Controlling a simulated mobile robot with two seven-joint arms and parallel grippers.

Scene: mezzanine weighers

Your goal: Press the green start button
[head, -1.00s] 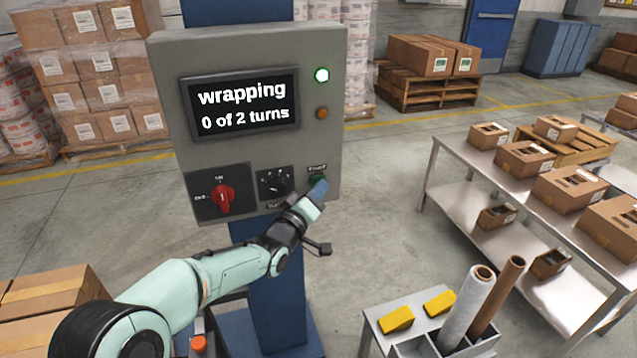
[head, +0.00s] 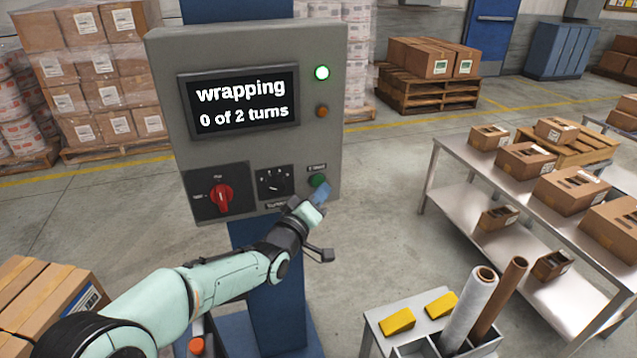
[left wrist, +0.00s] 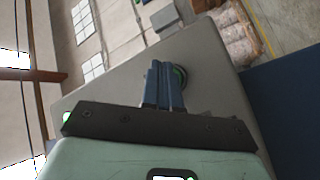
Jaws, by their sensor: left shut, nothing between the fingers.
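The green start button (head: 318,181) sits at the lower right of the grey control box (head: 326,150). The box's screen (head: 243,104) reads "wrapping 0 of 2 turns", and a green lamp (head: 322,73) is lit. My left gripper (head: 322,190) is shut and empty, its blue fingertips just below and right of the button. In the left wrist view the shut fingers (left wrist: 163,85) point at the button (left wrist: 181,76), which is partly hidden behind them. A small gap seems to separate tips and button. My right gripper is not in view.
A red rotary switch (head: 222,197) and a black dial (head: 274,183) are left of the button. An amber lamp (head: 322,111) is above it. A small table (head: 372,326) with yellow blocks and rolls stands lower right. A steel bench (head: 451,160) holds cartons.

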